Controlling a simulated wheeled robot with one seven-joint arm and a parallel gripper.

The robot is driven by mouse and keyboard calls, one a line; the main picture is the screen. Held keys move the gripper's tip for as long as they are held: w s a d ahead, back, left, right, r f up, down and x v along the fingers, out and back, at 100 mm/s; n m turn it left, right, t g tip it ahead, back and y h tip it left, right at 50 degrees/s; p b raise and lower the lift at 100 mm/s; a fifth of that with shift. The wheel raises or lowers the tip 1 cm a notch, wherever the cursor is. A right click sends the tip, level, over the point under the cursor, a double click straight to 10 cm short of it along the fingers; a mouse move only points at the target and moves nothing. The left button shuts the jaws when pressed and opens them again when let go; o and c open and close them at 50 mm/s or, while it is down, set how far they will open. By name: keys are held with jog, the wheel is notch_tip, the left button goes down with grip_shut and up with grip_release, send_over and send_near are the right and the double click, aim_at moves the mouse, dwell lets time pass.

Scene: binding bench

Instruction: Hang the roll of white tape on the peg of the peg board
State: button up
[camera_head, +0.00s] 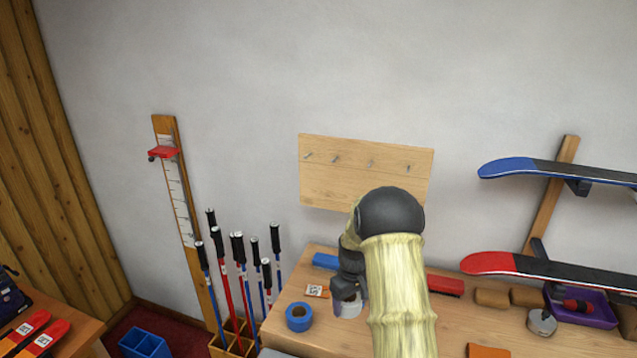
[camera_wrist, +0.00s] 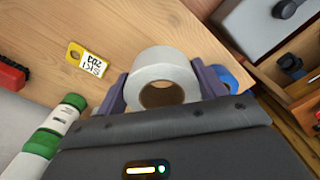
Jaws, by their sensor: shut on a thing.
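The roll of white tape (camera_wrist: 163,80) is between the two fingers of my gripper (camera_wrist: 163,92) in the wrist view, its round hole facing the camera. The fingers are shut on its sides. In the head view the white roll (camera_head: 348,309) shows below my dark gripper (camera_head: 348,291), low over the bench; I cannot tell whether it touches the top. The wooden peg board (camera_head: 365,190) is on the wall behind the bench, above and beyond my gripper. It carries several small metal pegs (camera_head: 371,163) in a row, all bare; my arm covers its lower right part.
Ski poles (camera_head: 241,265) stand left; skis (camera_head: 545,267) hang right. Air before the peg board looks clear.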

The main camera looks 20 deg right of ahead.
jog(key=shift+r, duration=0.1)
notch_tip(320, 180, up, 24)
jog(key=p, duration=1.4)
